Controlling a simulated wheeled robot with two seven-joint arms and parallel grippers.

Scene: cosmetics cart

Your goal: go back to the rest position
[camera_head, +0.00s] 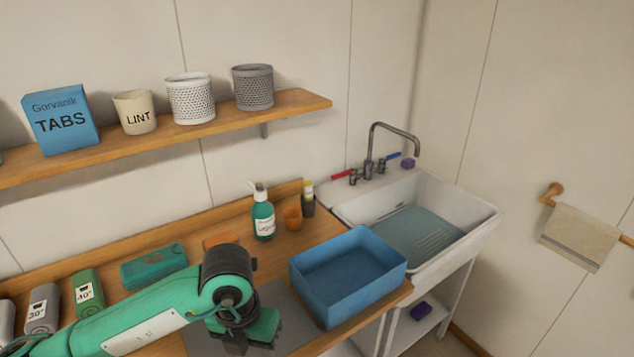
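My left arm comes in from the lower left over the wooden counter (226,222). My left gripper (252,342) points down beside the blue bin (345,300), to its left, above a grey mat (293,322). Its dark fingers are partly hidden by the wrist and close to the bottom edge, so I cannot tell whether they are open or shut. No held object shows. My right gripper is not in view.
A teal box (154,267) and several upright containers line the counter's left. A white sink (470,222) is at the right.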

